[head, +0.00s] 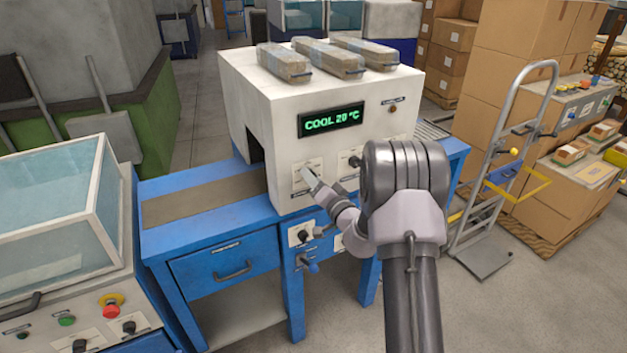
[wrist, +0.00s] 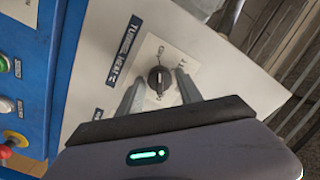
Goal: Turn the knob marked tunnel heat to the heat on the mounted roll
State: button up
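The black tunnel heat knob (wrist: 158,78) sits on a pale dial plate (wrist: 166,55) beside a dark "TUNNEL HEAT" label (wrist: 125,50) in the wrist view. My gripper (wrist: 160,82) is open, with one finger on each side of the knob and small gaps visible. In the head view my gripper (head: 308,177) is at the left dial plate on the front of the white tunnel (head: 290,120) and hides the knob. The green display (head: 332,120) reads "COOL 20 °C". I cannot make out a mounted roll or its heat marking.
Another knob (head: 354,161) is to the right on the same face. Lower controls (head: 301,236) are on the blue bench (head: 222,262). Several wrapped packs (head: 328,57) lie on top of the tunnel. A hand truck (head: 506,150) and cartons stand at the right.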

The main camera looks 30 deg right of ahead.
grip_shut()
jog(key=shift+m, duration=0.4)
jog(key=n+p, duration=1.5)
jog(key=n, duration=1)
jog(key=shift+a, duration=0.1)
dwell(1.8)
jog(key=shift+f, duration=0.1)
